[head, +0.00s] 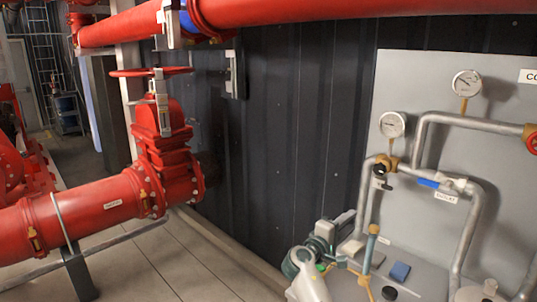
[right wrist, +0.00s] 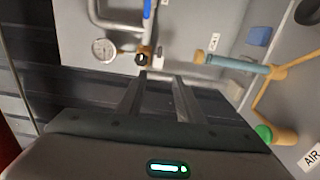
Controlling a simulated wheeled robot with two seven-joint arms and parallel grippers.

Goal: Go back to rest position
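My right gripper (head: 348,231) is at the lower middle of the head view, in front of the dark corrugated wall and beside the grey pipe panel. In the right wrist view its two fingers (right wrist: 160,88) stand apart with nothing between them, so it is open and empty. My left gripper is not in view.
A grey panel (head: 445,75) carries gauges, metal pipes and a blue-handled valve (head: 430,183) on the right. A teal-and-brass fitting (head: 371,245) and a blue block (head: 400,271) are near my right gripper. A large red pipe (head: 85,215) with a handwheel valve (head: 160,125) fills the left.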

